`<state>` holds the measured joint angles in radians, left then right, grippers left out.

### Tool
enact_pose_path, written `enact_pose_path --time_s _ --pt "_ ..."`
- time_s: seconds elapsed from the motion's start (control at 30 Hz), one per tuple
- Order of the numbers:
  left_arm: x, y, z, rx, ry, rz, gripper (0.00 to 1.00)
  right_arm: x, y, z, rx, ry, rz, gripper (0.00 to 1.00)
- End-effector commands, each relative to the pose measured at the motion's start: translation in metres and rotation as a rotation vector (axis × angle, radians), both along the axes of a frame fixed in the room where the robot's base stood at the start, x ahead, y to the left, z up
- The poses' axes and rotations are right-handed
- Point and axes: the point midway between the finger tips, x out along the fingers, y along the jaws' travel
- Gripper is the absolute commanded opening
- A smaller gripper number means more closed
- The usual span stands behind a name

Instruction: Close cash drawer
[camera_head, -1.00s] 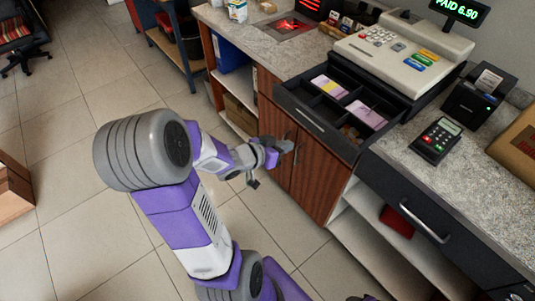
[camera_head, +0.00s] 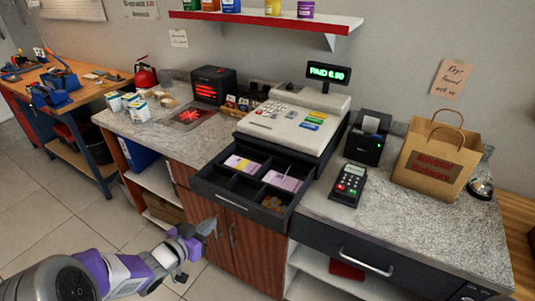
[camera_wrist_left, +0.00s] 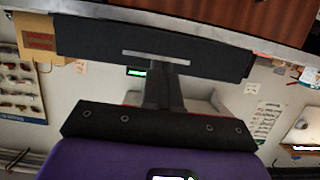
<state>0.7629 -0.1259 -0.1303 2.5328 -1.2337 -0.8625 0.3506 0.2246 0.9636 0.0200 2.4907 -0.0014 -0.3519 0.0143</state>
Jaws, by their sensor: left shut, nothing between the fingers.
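The cash drawer (camera_head: 238,201) is dark, with a pale handle strip on its front. It sticks out open below the beige cash register (camera_head: 290,119); banknotes (camera_head: 283,180) and coins (camera_head: 272,203) lie in its compartments. My left gripper (camera_head: 209,227) is shut and empty, in front of and below the drawer front, near the wooden cabinet doors, apart from the drawer as far as I can tell. In the left wrist view, which appears upside down, the drawer front (camera_wrist_left: 95,42) spans the upper part, beyond my narrow shut fingers (camera_wrist_left: 165,90). My right gripper is not in view.
A card terminal (camera_head: 348,184), a receipt printer (camera_head: 366,139) and a paper bag (camera_head: 436,160) stand on the speckled counter (camera_head: 410,218) at right. A closed lower drawer (camera_head: 375,253) has a protruding handle. Floor space is clear at left.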

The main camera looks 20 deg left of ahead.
Motion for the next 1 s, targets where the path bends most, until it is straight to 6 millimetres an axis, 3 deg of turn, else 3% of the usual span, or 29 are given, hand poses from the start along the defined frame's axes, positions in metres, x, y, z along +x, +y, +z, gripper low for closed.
enact_pose_path --time_s 0.03,0.2,1.0 --pt "0.009 -0.002 0.002 -0.004 0.003 -0.004 0.00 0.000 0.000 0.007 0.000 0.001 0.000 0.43" --pt "0.036 -0.004 -0.003 0.002 -0.001 -0.004 0.00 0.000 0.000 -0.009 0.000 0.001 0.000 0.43" --pt "0.165 -0.014 -0.003 -0.001 -0.001 -0.002 0.00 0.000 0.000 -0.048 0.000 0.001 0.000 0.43"
